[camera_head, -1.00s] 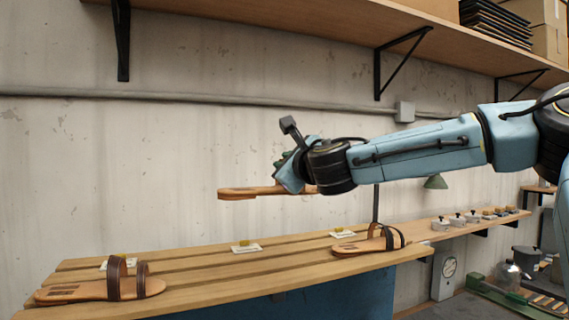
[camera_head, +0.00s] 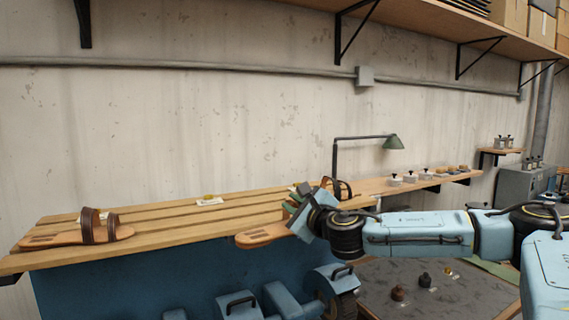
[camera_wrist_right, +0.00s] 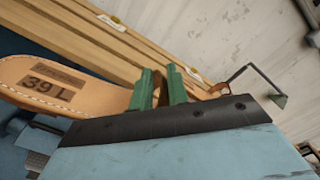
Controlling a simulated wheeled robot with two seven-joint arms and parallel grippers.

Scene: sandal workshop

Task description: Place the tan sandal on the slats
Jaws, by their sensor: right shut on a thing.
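The tan sandal (camera_head: 262,235) is held by my right gripper (camera_head: 298,208), which is shut on it. In the head view it overlaps the front edge of the wooden slats (camera_head: 160,224); whether it touches them I cannot tell. The right wrist view shows the sandal (camera_wrist_right: 60,85) with a "39 L" mark at its end, and the green fingers (camera_wrist_right: 159,88) beside it. The gripper hides the rest of the sandal. The slats (camera_wrist_right: 110,45) run behind it. My left gripper is not in view.
Another strapped sandal (camera_head: 85,233) lies at the left of the slats. Small cards, one here (camera_head: 209,201), lie along the back. A green lamp (camera_head: 393,142) stands at the right.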

